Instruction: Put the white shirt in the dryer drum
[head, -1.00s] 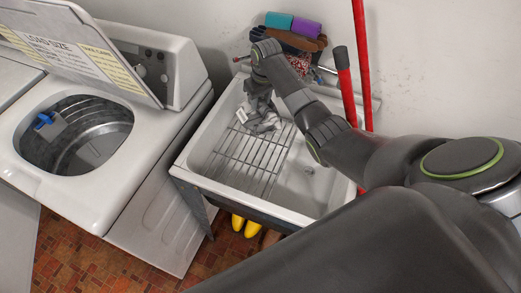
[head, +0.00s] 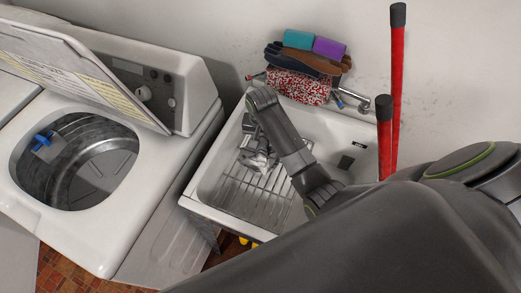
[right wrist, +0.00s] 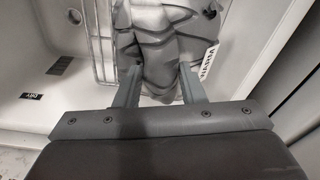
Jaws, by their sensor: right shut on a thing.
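My right gripper (head: 255,146) reaches down into the white utility tub (head: 212,176). It is shut on a crumpled pale grey-white cloth, the shirt (head: 259,160), near the back end of the wire rack. In the right wrist view the folds of the shirt (right wrist: 160,55) lie between and beyond the two fingers (right wrist: 158,88). On the left stands a white machine with its lid raised. Its open top shows a metal drum (head: 100,170) with a small blue thing (head: 43,139) at its rim. No separate dryer shows. My left gripper is not in view.
The wire rack (head: 245,196) lies on the tub floor. Gloves and coloured sponges (head: 313,43) sit on the tub's back ledge near a tap. Two red handles (head: 385,140) stand at the right. The raised lid (head: 75,62) leans over the machine's back.

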